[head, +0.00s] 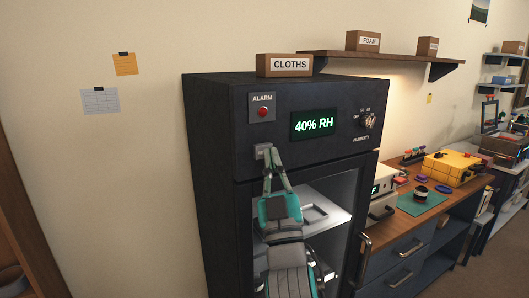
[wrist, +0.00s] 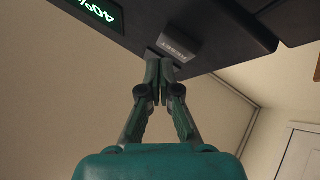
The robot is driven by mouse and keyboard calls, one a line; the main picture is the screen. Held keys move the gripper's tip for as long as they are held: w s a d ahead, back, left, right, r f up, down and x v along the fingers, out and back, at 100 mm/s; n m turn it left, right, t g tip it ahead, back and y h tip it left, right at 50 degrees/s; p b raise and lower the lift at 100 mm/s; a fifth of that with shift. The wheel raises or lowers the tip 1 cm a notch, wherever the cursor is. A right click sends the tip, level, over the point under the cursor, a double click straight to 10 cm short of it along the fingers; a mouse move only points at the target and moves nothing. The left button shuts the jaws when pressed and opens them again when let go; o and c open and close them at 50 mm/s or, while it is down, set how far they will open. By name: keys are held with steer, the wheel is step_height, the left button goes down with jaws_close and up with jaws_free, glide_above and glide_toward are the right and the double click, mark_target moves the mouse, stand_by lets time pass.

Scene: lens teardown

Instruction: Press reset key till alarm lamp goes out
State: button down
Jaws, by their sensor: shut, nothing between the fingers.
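The alarm lamp (head: 263,112) is a small red dome on a grey plate under the word ALARM, high on the dark cabinet (head: 215,140). It looks red, but I cannot tell whether it is lit. The grey reset key (head: 260,152) sits on the front panel below the lamp. In the wrist view the key (wrist: 181,46) shows its RESET label. My gripper (head: 270,150) is shut and empty, its fingertips at the key; they also show in the wrist view (wrist: 160,66), overlapping the key's edge. I cannot tell whether they touch it or whether it is pressed in.
A green display (head: 314,124) reads 40% RH, with a humidity knob (head: 367,121) to its right. A CLOTHS box (head: 284,65) stands on the cabinet. Below the panel is a glass door (head: 345,200). A workbench (head: 420,209) stands at the right.

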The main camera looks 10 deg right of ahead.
steer(key=shift+s, duration=0.15)
steer(key=shift+s+d, duration=0.25)
steer(key=shift+s, duration=0.55)
steer(key=shift+s+d, duration=0.2)
steer(key=shift+s, duration=0.6)
steer(key=shift+s+d, duration=0.25)
steer(key=shift+s, duration=0.55)
steer(key=s+d+f+g+y, duration=0.1)
steer(key=s+f+g, duration=0.35)
steer(key=f, duration=1.05)
steer(key=s+d+f+g+y, duration=0.1)
steer(key=s+f, duration=0.7)
steer(key=f, duration=0.7)
steer(key=s+d+f+m+g, duration=0.1)
steer(key=s+f+g, duration=0.2)
steer(key=s, duration=1.1)
steer(key=s+f+m+g, duration=0.2)
steer(key=s+f, duration=0.8)
steer(key=s, duration=0.5)
steer(key=shift+s+d+f+g+h, duration=0.15)
steer(key=shift+d+g+h, duration=0.2)
steer(key=shift+g, duration=0.3)
